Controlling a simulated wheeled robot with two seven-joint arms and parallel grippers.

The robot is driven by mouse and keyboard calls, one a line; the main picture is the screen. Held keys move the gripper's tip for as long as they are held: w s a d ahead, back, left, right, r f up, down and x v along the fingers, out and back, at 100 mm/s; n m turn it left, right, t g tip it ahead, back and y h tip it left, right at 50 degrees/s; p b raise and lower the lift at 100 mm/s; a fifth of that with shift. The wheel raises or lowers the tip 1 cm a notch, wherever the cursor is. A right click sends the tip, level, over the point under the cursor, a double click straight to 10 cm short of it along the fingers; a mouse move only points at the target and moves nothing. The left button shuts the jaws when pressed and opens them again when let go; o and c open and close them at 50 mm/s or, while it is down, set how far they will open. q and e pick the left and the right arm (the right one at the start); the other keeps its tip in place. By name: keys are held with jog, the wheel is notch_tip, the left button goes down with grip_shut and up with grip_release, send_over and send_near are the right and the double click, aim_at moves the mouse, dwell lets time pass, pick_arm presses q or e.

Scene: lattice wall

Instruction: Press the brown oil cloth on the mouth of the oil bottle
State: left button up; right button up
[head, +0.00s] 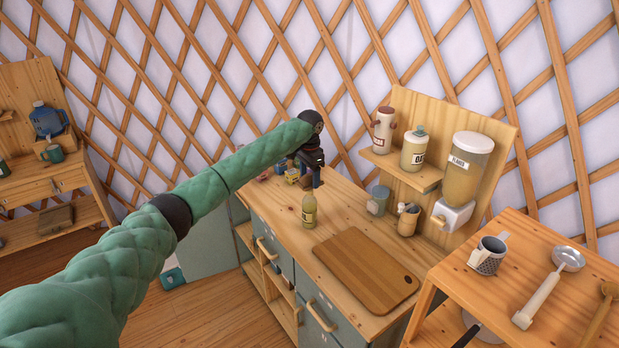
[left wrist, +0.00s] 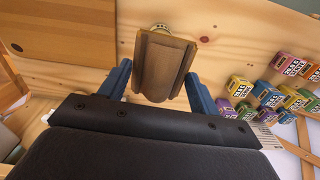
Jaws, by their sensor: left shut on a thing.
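My left gripper (head: 308,184) reaches over the counter from the left, pointing down. In the left wrist view my left gripper (left wrist: 157,85) has its blue fingers shut on the brown oil cloth (left wrist: 163,68), which hangs folded between them. The oil bottle (head: 309,212), with yellowish contents, stands upright on the counter, just in front of and below the gripper in the head view. In the left wrist view a small part of the bottle (left wrist: 158,29) shows past the cloth's far edge; the cloth hides the rest. The cloth looks apart from the bottle's mouth. My right gripper is not in view.
A cutting board (head: 365,270) lies on the counter (head: 342,212) in front of the bottle. Several small coloured boxes (left wrist: 268,94) stand on the other side. A grey mug (head: 378,200), a wooden cup (head: 408,219) and a shelf (head: 402,172) with jars are to the right.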

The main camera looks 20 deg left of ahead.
aim_at(309, 174)
pick_arm(q)
jog(key=shift+r+p, duration=0.4)
jog(key=shift+r, duration=0.55)
jog(key=shift+r+p, duration=0.25)
jog(key=shift+p, duration=0.15)
jog(key=shift+r, duration=1.15)
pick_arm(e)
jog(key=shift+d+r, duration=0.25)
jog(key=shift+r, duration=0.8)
